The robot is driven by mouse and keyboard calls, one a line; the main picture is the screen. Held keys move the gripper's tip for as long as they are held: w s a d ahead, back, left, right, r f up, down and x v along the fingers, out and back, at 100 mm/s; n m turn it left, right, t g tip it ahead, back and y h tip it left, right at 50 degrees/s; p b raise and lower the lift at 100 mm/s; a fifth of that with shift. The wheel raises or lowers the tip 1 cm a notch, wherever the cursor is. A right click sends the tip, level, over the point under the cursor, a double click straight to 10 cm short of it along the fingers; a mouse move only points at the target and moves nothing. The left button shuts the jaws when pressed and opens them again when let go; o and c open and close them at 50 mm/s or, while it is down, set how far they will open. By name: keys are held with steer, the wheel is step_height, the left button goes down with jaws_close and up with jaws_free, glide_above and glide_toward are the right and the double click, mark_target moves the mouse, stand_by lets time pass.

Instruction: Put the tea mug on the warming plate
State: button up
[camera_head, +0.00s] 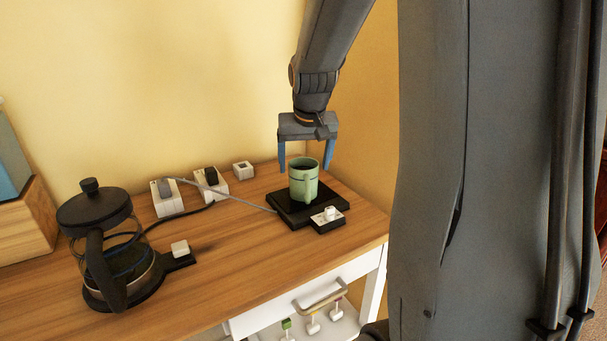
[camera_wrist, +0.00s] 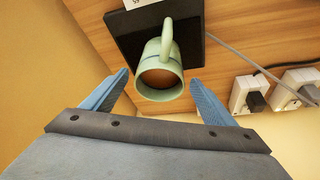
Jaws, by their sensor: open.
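The green tea mug (camera_head: 304,181) stands upright on the black warming plate (camera_head: 283,208) near the right end of the wooden counter. In the wrist view the mug (camera_wrist: 152,93) shows brown liquid inside, and its handle points away from my gripper, over the warming plate (camera_wrist: 190,38). My gripper (camera_head: 308,169) is open above the mug, its blue fingers apart on either side near the rim. In the wrist view my gripper (camera_wrist: 158,80) has the mug between and just beyond its fingertips. I see no finger closed on the mug.
A glass coffee press (camera_head: 105,245) with a black lid stands at the left. White sockets (camera_head: 167,197) with plugs and cables (camera_head: 240,200) lie along the wall. A white control block (camera_head: 328,215) sits at the plate's front. A drawer handle (camera_head: 322,299) juts out below.

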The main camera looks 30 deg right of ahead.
steer(key=v, duration=0.6)
steer(key=shift+r, duration=0.1)
steer(key=shift+s, duration=0.1)
